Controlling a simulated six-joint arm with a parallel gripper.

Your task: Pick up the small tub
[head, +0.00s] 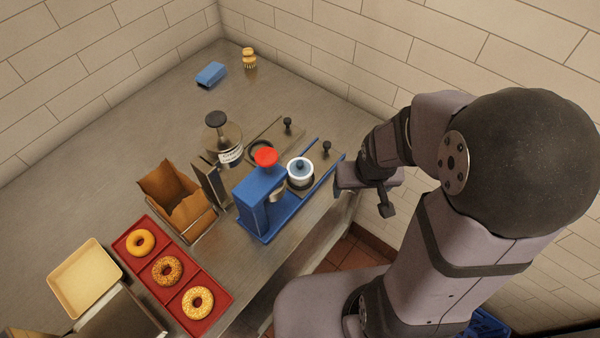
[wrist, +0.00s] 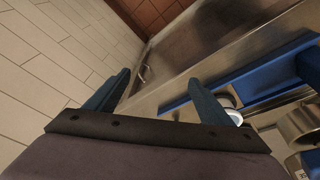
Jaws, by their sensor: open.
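In the wrist view, part of a white rim (wrist: 234,115) shows beside my right finger, which hides the rest. My gripper (head: 364,198) is to the right of the tub, near the counter's front edge, and apart from it. In the wrist view my gripper (wrist: 158,80) is open, with two blue fingers spread and nothing between them.
The blue machine (head: 258,200) stands close left of the tub. The counter's back left (head: 120,130) is clear.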

